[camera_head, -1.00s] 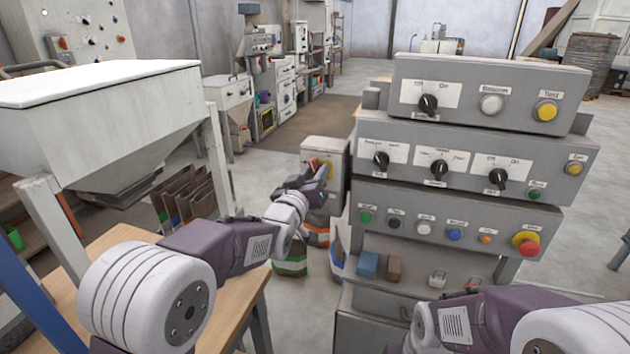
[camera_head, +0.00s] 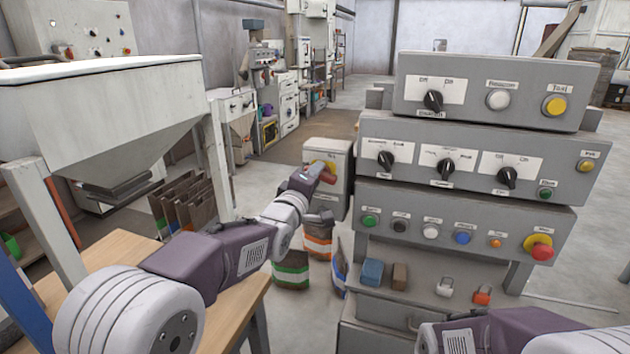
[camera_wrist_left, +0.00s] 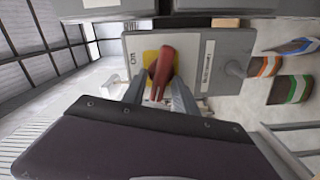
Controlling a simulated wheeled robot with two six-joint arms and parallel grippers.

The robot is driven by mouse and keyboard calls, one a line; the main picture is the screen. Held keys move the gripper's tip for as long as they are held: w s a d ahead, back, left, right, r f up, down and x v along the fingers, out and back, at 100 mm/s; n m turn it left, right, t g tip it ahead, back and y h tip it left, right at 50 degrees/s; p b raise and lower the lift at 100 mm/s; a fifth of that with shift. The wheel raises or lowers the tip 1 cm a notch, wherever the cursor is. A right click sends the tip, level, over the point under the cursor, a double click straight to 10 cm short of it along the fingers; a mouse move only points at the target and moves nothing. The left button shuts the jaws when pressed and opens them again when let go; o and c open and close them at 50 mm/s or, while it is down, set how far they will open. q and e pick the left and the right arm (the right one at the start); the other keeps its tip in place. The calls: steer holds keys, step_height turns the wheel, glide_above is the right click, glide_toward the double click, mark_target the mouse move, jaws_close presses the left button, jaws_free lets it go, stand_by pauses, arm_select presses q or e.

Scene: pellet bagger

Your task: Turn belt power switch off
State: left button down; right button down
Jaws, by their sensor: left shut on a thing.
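The belt power switch is a red rotary handle (camera_wrist_left: 162,70) on a yellow plate, on the front of a light grey box (camera_head: 340,154) beyond the left side of the control stack. My left gripper (camera_head: 324,176) is at the box front. In the left wrist view the left gripper's two fingers (camera_wrist_left: 158,92) lie on either side of the red handle and are shut on it. In the head view the gripper hides part of the handle. Only my right arm shows at the bottom right; its gripper is out of view.
The grey control stack (camera_head: 470,145) with knobs and buttons stands just right of the box. A white hopper (camera_head: 100,110) and a wooden table (camera_head: 125,250) are on the left. Striped bags (camera_head: 291,268) stand on the floor below the box.

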arm_select(q)
steer(key=shift+f+n, duration=0.2)
steer(key=shift+n, duration=1.2)
steer(key=shift+b, duration=0.3)
steer(key=c, duration=1.3)
jaws_free()
steer(key=v, duration=0.9)
steer(key=shift+b, duration=0.35)
steer(key=shift+a, duration=0.1)
